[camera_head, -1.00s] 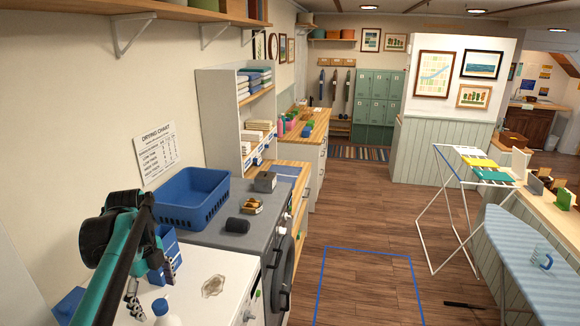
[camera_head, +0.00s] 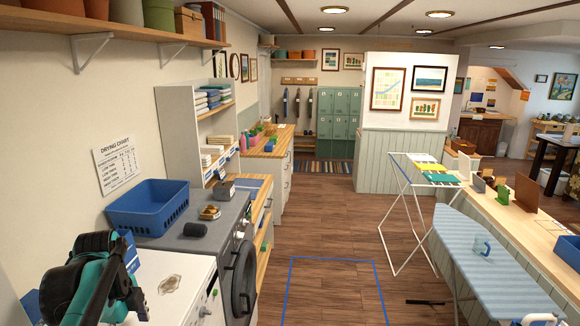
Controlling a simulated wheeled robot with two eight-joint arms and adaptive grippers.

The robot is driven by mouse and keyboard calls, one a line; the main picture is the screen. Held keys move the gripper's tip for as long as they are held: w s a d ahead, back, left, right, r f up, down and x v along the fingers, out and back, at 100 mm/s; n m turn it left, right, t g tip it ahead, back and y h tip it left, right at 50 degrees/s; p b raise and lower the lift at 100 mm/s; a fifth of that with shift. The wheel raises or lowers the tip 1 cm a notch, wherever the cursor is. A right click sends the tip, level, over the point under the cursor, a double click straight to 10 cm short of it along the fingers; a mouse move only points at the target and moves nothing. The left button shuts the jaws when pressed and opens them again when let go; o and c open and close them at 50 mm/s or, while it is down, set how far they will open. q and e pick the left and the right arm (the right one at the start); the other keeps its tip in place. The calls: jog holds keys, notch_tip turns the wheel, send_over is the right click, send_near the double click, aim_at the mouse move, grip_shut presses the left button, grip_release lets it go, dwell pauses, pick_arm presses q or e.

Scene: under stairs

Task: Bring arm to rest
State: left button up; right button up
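My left arm (camera_head: 88,272), teal and black, is bent at the lower left in front of the white machine. I cannot make out the fingers of its gripper in this view. My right arm and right gripper do not show.
A white machine (camera_head: 186,268) and a grey washer (camera_head: 208,236) stand close beside my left arm. A blue basket (camera_head: 150,212) sits behind it. An ironing board (camera_head: 500,262) and drying rack (camera_head: 402,215) stand right. Wood floor inside the blue outline (camera_head: 330,295) is clear.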

pick_arm(q)
jog(key=s+d+f+n+t+b, duration=0.2)
jog(key=d+f+n+b, duration=0.3)
jog(key=f, duration=0.4)
jog(key=s+d+f+n+t+b, duration=0.2)
jog(key=s+d+f+n+b, duration=0.2)
jog(key=d+f+n+b, duration=0.2)
jog(key=s+d+f+n+t+b, duration=0.2)
jog(key=d+f+n+b, duration=0.4)
jog(key=f, duration=0.8)
jog(key=s+b, duration=0.1)
jog(key=b, duration=0.2)
jog(key=shift+s+d+f, duration=0.15)
jog(key=shift+s, duration=0.05)
